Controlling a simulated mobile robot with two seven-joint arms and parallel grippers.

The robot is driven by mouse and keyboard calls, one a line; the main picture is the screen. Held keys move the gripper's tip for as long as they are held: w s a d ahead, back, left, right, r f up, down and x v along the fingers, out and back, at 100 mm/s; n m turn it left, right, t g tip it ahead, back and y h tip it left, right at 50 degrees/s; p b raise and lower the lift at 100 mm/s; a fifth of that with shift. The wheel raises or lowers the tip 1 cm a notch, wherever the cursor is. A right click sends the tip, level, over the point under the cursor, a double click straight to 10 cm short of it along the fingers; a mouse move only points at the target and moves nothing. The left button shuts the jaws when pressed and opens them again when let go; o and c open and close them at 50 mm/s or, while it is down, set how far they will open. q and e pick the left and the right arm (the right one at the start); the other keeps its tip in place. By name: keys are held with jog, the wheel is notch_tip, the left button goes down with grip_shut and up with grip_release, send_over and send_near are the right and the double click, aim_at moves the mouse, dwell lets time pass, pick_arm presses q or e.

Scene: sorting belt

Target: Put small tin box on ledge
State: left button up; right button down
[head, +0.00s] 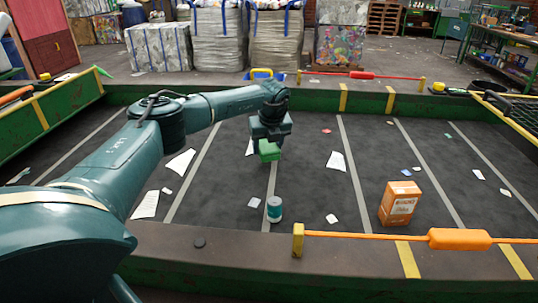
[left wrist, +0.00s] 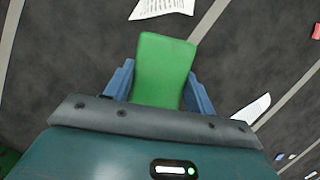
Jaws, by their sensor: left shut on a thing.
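A small green box (head: 269,151), which looks like the small tin box, is held above the dark belt. My left gripper (head: 268,144) is shut on it and points down. In the left wrist view the green box (left wrist: 165,68) sits between the two blue-grey fingers, its plain top toward the camera. A brown ledge (head: 230,240) runs along the near side of the belt, nearer to me than the held box. My right gripper is not in view.
A teal and white can (head: 274,209) stands on the belt near the ledge. An orange carton (head: 399,203) stands to its right. An orange pull cord (head: 370,236) runs from a yellow post (head: 298,240) along the ledge. Paper scraps litter the belt.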

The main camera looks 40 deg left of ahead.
pick_arm(q)
jog(key=shift+f, duration=1.75)
jog(key=shift+f, duration=0.1)
jog(key=o, duration=1)
